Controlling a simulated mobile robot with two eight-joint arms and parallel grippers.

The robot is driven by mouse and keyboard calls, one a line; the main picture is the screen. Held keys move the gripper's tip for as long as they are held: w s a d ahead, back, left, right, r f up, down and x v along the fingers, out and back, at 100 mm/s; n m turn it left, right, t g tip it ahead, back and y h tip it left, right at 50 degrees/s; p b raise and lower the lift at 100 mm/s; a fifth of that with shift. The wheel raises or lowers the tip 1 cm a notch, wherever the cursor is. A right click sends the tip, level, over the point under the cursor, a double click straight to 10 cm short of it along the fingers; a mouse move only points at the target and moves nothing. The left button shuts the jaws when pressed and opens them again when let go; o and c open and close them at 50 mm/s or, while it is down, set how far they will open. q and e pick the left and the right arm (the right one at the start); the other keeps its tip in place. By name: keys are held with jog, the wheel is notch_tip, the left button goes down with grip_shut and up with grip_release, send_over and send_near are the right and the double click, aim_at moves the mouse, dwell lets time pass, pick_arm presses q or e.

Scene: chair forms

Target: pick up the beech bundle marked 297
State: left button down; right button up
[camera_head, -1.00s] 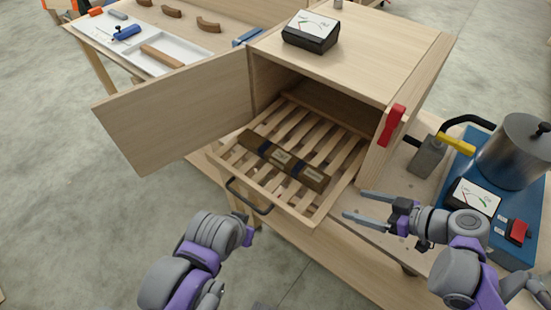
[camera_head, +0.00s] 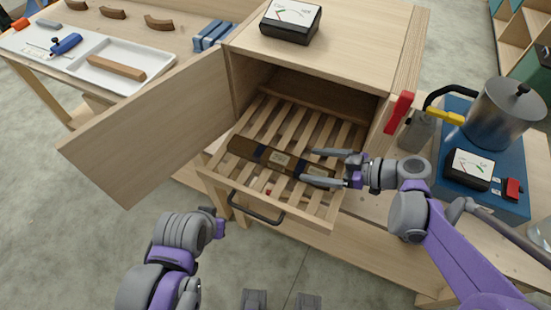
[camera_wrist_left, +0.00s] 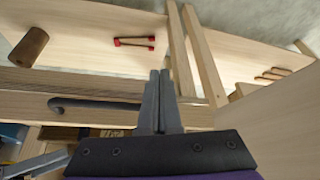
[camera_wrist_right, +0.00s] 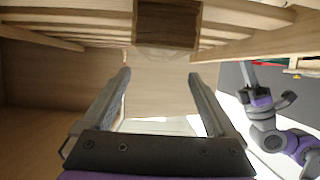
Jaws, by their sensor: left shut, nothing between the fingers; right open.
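The dark brown wooden bundle (camera_head: 272,158) with blue bands and pale labels lies across the slats of the pulled-out rack (camera_head: 225,183). The label text is too small to read. My right gripper (camera_head: 318,167) is open at the bundle's right end, with one finger on each side of that end in the head view. In the right wrist view the bundle's end (camera_wrist_right: 168,22) shows at the top, centred between the open fingers (camera_wrist_right: 160,75); I cannot tell whether they touch it. My left gripper (camera_wrist_left: 159,76) is shut and empty, low in front of the rack.
The cabinet door (camera_head: 150,150) stands open at the left. The dark rack handle (camera_head: 256,207) juts out in front. A red latch (camera_head: 399,112) and a metal pot (camera_head: 503,112) are at the right. A meter box (camera_head: 291,22) sits on the cabinet top.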

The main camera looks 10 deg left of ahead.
aim_at(283, 159)
jog(key=x, duration=0.8)
jog(key=shift+w+a+r, duration=0.1)
jog(key=shift+a, duration=0.1)
grip_shut()
